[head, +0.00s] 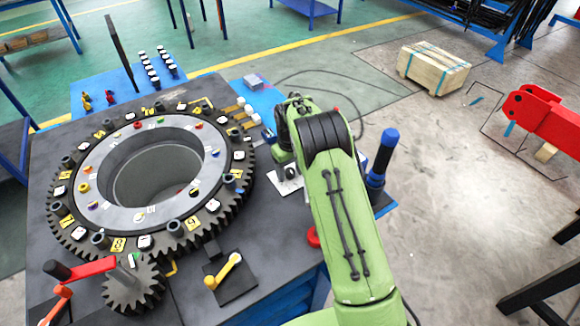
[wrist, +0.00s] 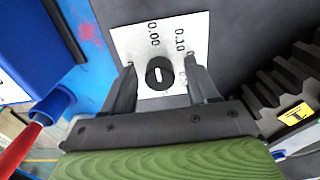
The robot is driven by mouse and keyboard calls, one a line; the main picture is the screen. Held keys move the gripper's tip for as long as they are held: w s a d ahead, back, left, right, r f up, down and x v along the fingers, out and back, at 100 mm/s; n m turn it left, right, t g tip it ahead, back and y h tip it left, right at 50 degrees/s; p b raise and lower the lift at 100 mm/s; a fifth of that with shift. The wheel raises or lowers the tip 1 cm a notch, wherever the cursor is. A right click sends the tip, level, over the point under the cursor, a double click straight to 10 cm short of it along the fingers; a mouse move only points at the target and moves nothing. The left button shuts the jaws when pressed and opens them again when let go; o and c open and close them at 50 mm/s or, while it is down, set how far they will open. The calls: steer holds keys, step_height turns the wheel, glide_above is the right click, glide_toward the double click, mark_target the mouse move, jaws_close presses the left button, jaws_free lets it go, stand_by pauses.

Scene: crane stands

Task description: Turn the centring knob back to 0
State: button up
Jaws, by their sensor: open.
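The centring knob (wrist: 160,73) is a small dark round knob with a pale slot bar, on a white dial plate (wrist: 140,40) in the wrist view. The plate carries the marks 0.00 and 0.10, and a third mark is partly covered by a finger. My gripper (wrist: 162,75) is open, with one finger on each side of the knob. I cannot tell whether the fingers touch it. In the head view, the plate (head: 288,186) shows beside my gripper (head: 287,170), and my arm hides the knob.
A large toothed ring (head: 62,222) fills the bench to the left. A yellow-handled crank (head: 228,266) stands nearer on the bench. A blue-topped black post (head: 382,158) rises just right of my arm. A wooden crate (head: 433,70) lies on the floor behind.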

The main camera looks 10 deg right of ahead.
mark_target(290, 170)
step_height(290, 170, up, 16)
steer(key=p, duration=0.2)
steer(key=shift+f, duration=0.15)
